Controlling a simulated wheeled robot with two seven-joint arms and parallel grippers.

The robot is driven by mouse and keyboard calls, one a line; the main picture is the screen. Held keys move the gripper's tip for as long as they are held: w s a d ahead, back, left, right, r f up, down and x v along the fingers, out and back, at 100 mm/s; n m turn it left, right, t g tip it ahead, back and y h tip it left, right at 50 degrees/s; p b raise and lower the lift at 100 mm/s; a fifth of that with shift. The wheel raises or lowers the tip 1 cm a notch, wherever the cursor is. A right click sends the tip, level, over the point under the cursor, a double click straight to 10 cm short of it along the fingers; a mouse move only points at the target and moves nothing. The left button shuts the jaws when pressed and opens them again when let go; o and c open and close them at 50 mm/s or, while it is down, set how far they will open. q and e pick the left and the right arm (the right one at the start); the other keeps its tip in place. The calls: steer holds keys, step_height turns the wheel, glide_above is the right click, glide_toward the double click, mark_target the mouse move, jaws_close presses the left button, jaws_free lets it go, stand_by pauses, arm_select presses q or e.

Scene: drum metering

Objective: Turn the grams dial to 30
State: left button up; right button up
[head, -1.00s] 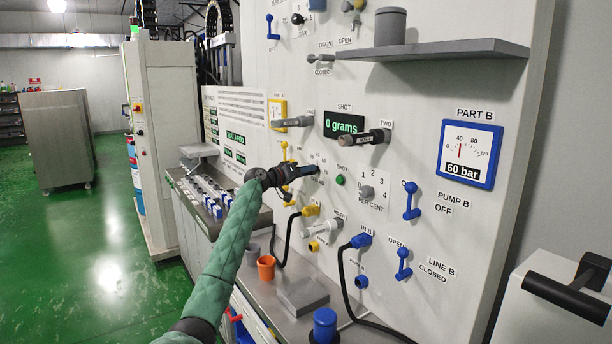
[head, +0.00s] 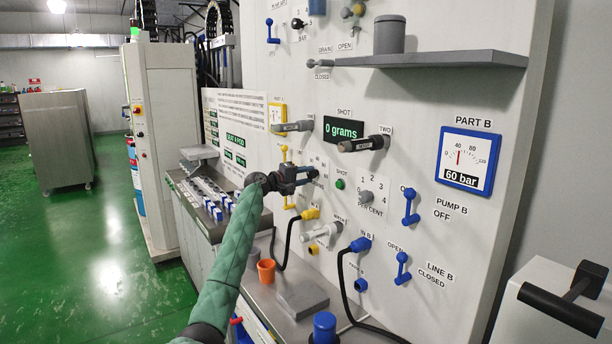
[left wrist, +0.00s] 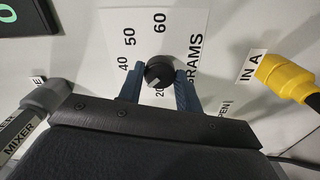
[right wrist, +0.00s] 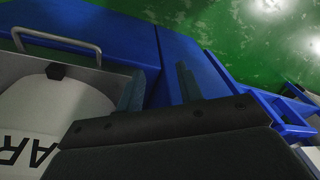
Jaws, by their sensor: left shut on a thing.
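The grams dial (left wrist: 158,74) is a small black round knob on a white scale plate in the left wrist view. My left gripper (left wrist: 157,90) is shut on the knob, one finger on each side. In the head view my left gripper (head: 306,174) reaches the panel and hides most of the dial. The shot display (head: 344,129) reads 0 grams. My right gripper (right wrist: 160,88) is open and empty, away from the panel, above blue and white equipment.
A grey mixer handle (left wrist: 48,100) and a yellow IN A connector (left wrist: 288,78) flank the dial. A green shot button (head: 340,184) and the per cent dial (head: 366,197) sit right of my left gripper. A grey shelf (head: 440,60) juts out above.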

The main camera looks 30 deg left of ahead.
arm_select(q)
steer(key=shift+a+r, duration=0.1)
steer(key=shift+r, duration=0.05)
steer(key=shift+n, duration=0.3)
arm_select(e)
steer(key=shift+f, duration=0.35)
arm_select(q)
steer(key=o, duration=1)
steer(key=shift+a, duration=0.1)
arm_select(e)
steer(key=shift+r, duration=0.1)
